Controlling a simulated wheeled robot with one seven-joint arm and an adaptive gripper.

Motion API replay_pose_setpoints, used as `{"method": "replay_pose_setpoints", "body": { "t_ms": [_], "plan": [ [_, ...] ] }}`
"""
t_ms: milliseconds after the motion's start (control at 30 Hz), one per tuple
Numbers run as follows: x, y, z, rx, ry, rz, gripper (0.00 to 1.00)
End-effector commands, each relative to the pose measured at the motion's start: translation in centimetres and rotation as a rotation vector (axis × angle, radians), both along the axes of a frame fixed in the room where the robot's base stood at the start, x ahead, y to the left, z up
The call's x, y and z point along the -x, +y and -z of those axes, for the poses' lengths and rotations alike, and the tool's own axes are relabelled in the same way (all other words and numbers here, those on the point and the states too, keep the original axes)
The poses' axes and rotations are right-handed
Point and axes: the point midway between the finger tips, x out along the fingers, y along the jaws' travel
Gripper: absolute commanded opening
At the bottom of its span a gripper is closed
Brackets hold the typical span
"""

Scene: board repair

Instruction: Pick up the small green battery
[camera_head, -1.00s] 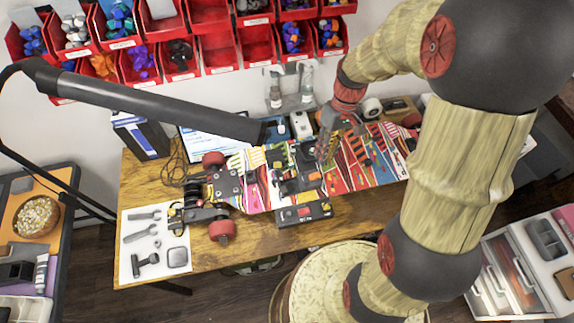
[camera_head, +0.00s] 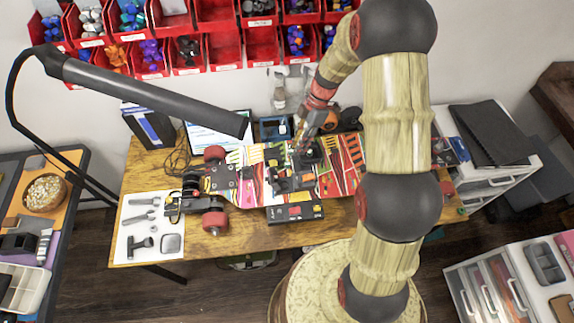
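My gripper (camera_head: 302,146) points down over the middle of the colourful skateboard deck (camera_head: 248,190), close to dark parts on it. It is small and partly lost against them, so I cannot tell whether its fingers are open or shut, or whether they touch anything. I cannot make out a small green battery with certainty. A tiny green spot (camera_head: 461,211) shows at the right end of the wooden table, too small to identify. My arm hides part of the deck's right side.
The wooden table (camera_head: 150,182) carries a white tool mat (camera_head: 128,247), a black-and-red box (camera_head: 294,213), a laptop (camera_head: 205,140) and a blue tray (camera_head: 275,128). A black lamp arm (camera_head: 150,92) crosses above the left side. Red bins (camera_head: 222,52) hang behind. Drawer units stand right.

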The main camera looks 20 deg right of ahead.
Motion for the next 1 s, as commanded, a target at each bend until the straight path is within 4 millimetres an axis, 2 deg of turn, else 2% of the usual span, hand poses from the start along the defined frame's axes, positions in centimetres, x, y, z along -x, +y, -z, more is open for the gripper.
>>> {"method": "replay_pose_setpoints", "body": {
  "t_ms": [367,500,633,967,1000],
  "plan": [
    [0.6,1.8,3.1,-0.002,-0.001,-0.01,0.21],
    [1.1,3.1,4.8,-0.002,0.002,-0.011,0.21],
    [1.2,3.7,6.1,-0.001,-0.001,-0.009,0.21],
    [1.3,3.8,6.7,0.0,-0.002,-0.008,0.21],
    [1.3,3.8,6.7,0.0,-0.002,-0.008,0.19]
  ]
}}
